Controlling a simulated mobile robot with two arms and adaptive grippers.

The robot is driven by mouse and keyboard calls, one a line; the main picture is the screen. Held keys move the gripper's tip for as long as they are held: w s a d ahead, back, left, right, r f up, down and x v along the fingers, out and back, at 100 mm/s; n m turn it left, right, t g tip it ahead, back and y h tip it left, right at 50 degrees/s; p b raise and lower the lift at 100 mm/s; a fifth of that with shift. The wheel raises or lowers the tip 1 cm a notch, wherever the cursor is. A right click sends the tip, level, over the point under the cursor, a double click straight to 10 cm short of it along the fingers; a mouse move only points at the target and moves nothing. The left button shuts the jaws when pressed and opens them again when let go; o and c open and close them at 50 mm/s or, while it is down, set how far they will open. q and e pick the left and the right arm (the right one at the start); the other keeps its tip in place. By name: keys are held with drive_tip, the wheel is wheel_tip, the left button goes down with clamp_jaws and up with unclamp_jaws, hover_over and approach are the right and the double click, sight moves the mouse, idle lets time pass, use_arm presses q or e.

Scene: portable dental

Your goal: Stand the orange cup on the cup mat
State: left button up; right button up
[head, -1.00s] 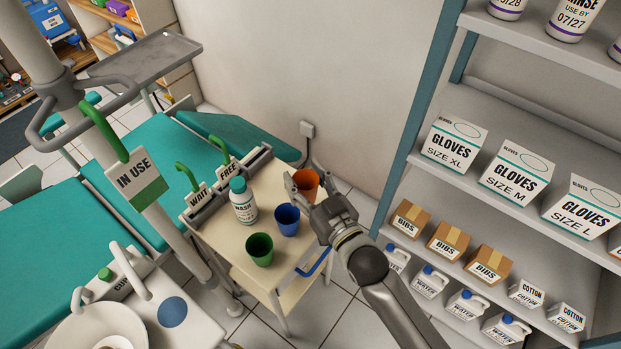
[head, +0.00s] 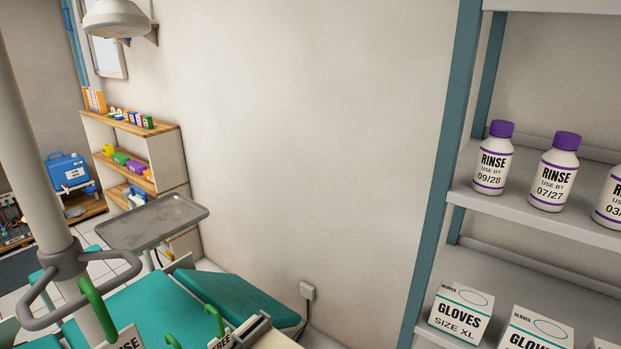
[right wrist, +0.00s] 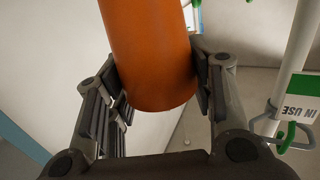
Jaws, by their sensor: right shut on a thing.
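In the right wrist view, the orange cup (right wrist: 150,55) is between the two fingers of my right gripper (right wrist: 158,75). The dark pads press on its sides, and the gripper is shut on it. The cup's upper part runs out of the top of that picture. The cup and my right gripper are out of the head view. My left gripper is in neither view. The cup mat is in neither view now.
The head view shows the grey tray (head: 152,222), the teal chair (head: 150,308), a pole with a grey ring handle (head: 70,268) and a shelf rack (head: 545,215) with rinse bottles and glove boxes. An IN USE sign (right wrist: 300,95) hangs near the right edge of the wrist view.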

drive_tip(key=s+d+m+h, duration=0.1)
drive_tip(key=d+m+h, duration=0.1)
drive_tip(key=d, duration=0.5)
drive_tip(key=s+d+r+m+t+h, duration=0.1)
drive_tip(key=d+m+h, duration=0.1)
drive_tip(key=d+h, duration=0.2)
drive_tip(key=s+d+m+t+h, duration=0.1)
drive_tip(key=d+h, duration=0.1)
drive_tip(key=d, duration=0.9)
drive_tip(key=shift+s+r+m+h, duration=0.25)
drive_tip(key=shift+r+m+h, duration=0.1)
drive_tip(key=shift+m+h, duration=0.05)
drive_tip(key=shift+a, duration=0.15)
